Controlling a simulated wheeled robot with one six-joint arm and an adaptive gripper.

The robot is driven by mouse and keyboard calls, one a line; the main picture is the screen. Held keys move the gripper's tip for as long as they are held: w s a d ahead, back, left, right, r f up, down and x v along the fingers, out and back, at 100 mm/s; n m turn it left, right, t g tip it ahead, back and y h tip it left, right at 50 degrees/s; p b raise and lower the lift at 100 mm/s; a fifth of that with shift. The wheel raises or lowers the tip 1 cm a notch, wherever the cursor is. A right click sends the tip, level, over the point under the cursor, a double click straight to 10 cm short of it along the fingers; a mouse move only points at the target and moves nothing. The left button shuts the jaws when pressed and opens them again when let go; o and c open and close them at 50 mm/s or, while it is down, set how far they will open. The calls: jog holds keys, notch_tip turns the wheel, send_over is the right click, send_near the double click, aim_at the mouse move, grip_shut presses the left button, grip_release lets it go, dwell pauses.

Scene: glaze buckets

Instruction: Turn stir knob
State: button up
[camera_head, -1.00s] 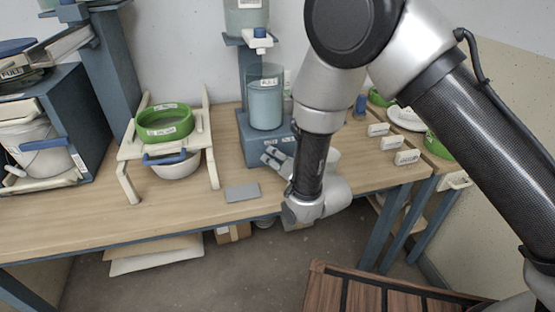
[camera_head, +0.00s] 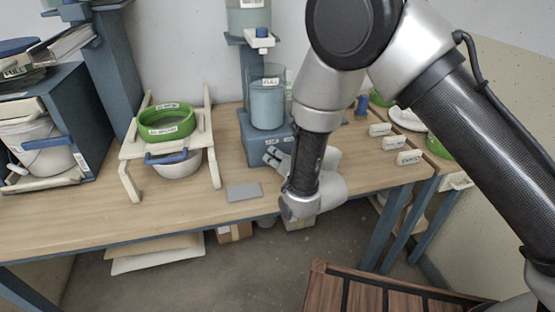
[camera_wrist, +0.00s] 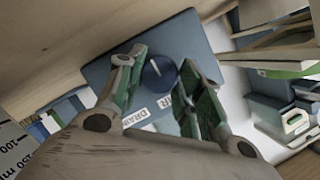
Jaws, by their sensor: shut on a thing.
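The stir knob (camera_wrist: 158,73) is a round dark blue knob with a white line across it, on the face of a blue-grey box (camera_wrist: 180,40). A white label ending in "IR" (camera_wrist: 165,102) is beside it, and a "DRAIN" label (camera_wrist: 135,117) lies nearby. My gripper (camera_wrist: 160,76) has one green-padded finger on each side of the knob and is shut on it. In the head view the box (camera_head: 256,150) stands on the table under a clear container. There my gripper (camera_head: 276,157) is at its front, and my wrist hides part of it; the knob is hidden.
The table (camera_head: 120,225) holds a green-rimmed sieve (camera_head: 166,122) on a pale stand at the left. A flat grey plate (camera_head: 243,192) lies in front of the box. Several small labelled blocks (camera_head: 381,130) stand at the right. A slatted wooden top (camera_head: 375,296) is at the lower right.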

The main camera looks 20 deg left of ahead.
jog(key=n+h, duration=0.1)
jog(key=n, duration=0.1)
jog(key=n+t+h, duration=0.1)
jog(key=n, duration=0.1)
jog(key=shift+s+a+n+h, duration=0.2)
jog(key=shift+n+h, duration=0.1)
jog(key=shift+n, duration=0.1)
jog(key=n+t+h, duration=0.1)
jog(key=n, duration=0.1)
jog(key=n+h, duration=0.1)
jog(key=n, duration=0.1)
jog(key=shift+a+t, duration=0.15)
jog(key=shift+t, duration=0.25)
jog(key=n+t+h, duration=0.1)
jog(key=n, duration=0.1)
jog(key=n+t+h, duration=0.1)
jog(key=n, duration=0.2)
jog(key=shift+s+a+f, duration=0.1)
jog(key=shift+s+f, duration=0.05)
jog(key=shift+f, duration=0.05)
jog(key=n+t, duration=0.2)
jog(key=n, duration=0.2)
jog(key=shift+f+n, duration=0.15)
jog(key=shift+n, duration=0.25)
jog(key=shift+a, duration=0.1)
jog(key=o, duration=1)
jog(key=shift+t+h, duration=0.3)
jog(key=shift+o, duration=0.2)
